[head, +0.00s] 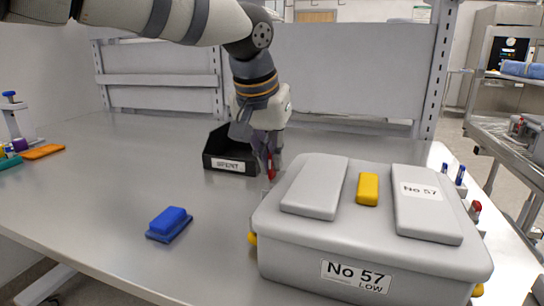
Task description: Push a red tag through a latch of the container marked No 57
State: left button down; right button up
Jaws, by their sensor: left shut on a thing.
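The grey container marked No 57 (360,250) stands closed at the front right of the table, with a yellow piece (368,189) on its lid. A yellow latch (252,238) sticks out at its left side, and another yellow latch (478,290) shows at its front right corner. My left gripper (268,165) points down beyond the container's back left corner. It is shut on a small red tag (270,167), which is partly hidden by the fingers. The tag is apart from both visible latches. My right gripper is not in view.
A black open bin (230,167) labelled SPENT stands just left of my left gripper. A blue block (169,223) lies left of the container. Small blue and red-topped items (475,208) stand along the container's right side. The table's left middle is clear.

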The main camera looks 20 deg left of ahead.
pick_arm(q)
jog(key=shift+f, duration=0.15)
jog(key=shift+f, duration=0.7)
jog(key=shift+f, duration=0.2)
jog(key=c, duration=1.7)
grip_release()
jog(key=shift+f, duration=0.1)
jog(key=shift+o, duration=0.2)
jog(key=o, duration=0.6)
jog(key=shift+r, duration=0.2)
jog(key=shift+c, duration=0.2)
jog(key=shift+r, duration=0.1)
jog(key=shift+r, duration=3.55)
